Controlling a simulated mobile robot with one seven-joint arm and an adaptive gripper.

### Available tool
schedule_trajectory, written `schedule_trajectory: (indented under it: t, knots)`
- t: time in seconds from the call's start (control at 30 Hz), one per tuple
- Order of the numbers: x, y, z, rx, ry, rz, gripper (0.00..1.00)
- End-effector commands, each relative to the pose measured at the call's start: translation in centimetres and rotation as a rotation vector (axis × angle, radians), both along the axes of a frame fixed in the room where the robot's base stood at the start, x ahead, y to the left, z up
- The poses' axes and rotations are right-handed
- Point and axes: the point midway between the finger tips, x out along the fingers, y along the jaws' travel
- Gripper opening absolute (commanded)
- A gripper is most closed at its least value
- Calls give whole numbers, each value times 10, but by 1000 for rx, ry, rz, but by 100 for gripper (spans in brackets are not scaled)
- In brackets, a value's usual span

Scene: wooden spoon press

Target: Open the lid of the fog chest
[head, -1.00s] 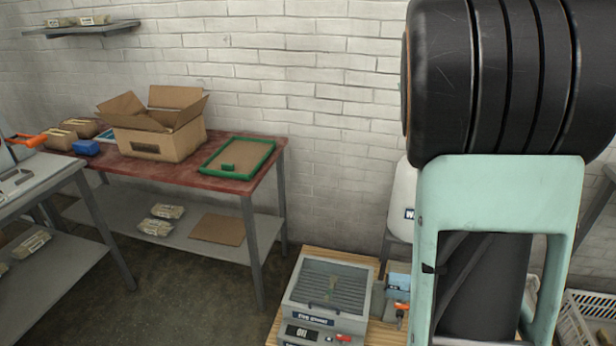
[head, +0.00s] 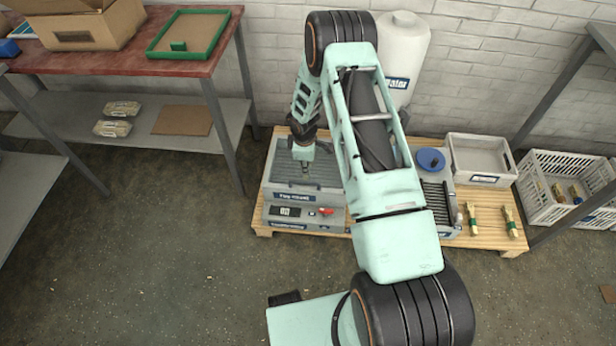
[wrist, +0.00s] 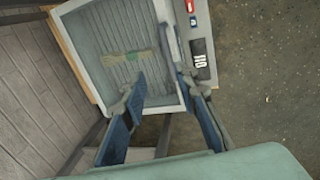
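The fog chest (head: 275,172) is a grey box on a wooden pallet, with a label, a small display and a red switch on its front. Its see-through lid looks closed; slats and a blurred bundle (wrist: 128,60) show through it in the wrist view, where the chest (wrist: 92,62) fills the upper middle. My gripper (head: 305,170) is above the chest, near the lid's front half. In the wrist view my gripper (wrist: 160,78) has its two fingers spread apart, with nothing seen between them. I cannot tell whether a fingertip touches the lid.
On the pallet (head: 487,240) to the right are a blue round knob (head: 431,159), a grey bin (head: 481,157) and two tied bundles (head: 511,222). A white water tank (head: 401,50) stands behind. A white crate (head: 545,212) is far right. The floor in front is clear.

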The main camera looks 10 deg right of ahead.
Motion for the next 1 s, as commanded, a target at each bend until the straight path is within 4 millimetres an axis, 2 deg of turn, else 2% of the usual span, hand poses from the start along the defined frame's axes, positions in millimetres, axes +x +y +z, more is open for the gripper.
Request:
schedule_trajectory:
  t: [0.03,0.17,0.27,0.5,0.7,1.0]
  knots:
    - [-5,4,-8,7,10,10,28]
    - [-8,8,-19,13,20,21,28]
    - [-6,7,-31,13,19,21,28]
    - [2,4,-75,12,19,19,28]
    - [8,2,-104,11,20,19,28]
    - [12,1,-119,12,18,19,28]
